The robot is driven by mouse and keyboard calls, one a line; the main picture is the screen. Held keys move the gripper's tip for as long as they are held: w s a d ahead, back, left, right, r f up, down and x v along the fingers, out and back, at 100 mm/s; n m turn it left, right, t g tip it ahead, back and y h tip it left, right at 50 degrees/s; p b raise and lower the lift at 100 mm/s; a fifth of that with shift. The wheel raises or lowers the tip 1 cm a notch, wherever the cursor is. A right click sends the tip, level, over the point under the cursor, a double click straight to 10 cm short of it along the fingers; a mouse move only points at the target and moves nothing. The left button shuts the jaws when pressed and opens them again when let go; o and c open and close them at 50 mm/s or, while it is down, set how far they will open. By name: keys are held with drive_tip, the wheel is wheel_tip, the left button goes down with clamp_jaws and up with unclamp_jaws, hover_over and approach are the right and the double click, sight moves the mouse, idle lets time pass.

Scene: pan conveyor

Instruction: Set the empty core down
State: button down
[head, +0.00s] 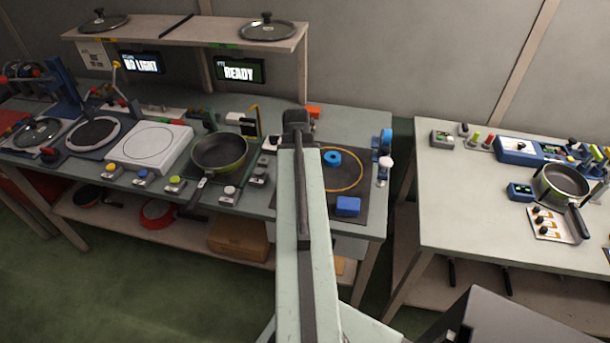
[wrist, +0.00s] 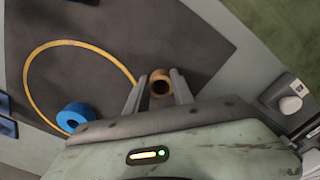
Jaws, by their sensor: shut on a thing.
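The empty core is a small brown ring (wrist: 160,76) in the wrist view. My gripper (wrist: 158,84) is shut on it, with one finger on each side. The core is over a dark mat (wrist: 190,45), outside the yellow circle (wrist: 28,85) marked on it. I cannot tell how high it is above the mat. In the head view my arm hides the fingertips and the core.
A blue roll (head: 332,157) lies on the mat near the circle's edge, with a blue block (head: 347,206) in front. A blue and white device (head: 385,148) stands at the table's right edge. A green pan (head: 220,152) is to the left of my arm.

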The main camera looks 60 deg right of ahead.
drive_tip(key=shift+f, duration=0.25)
drive_tip(key=c, duration=1.1)
unclamp_jaws()
drive_tip(key=shift+r, duration=0.1)
wheel_tip(320, 180, up, 12)
drive_tip(key=p, duration=1.2)
drive_tip(key=shift+r, duration=0.2)
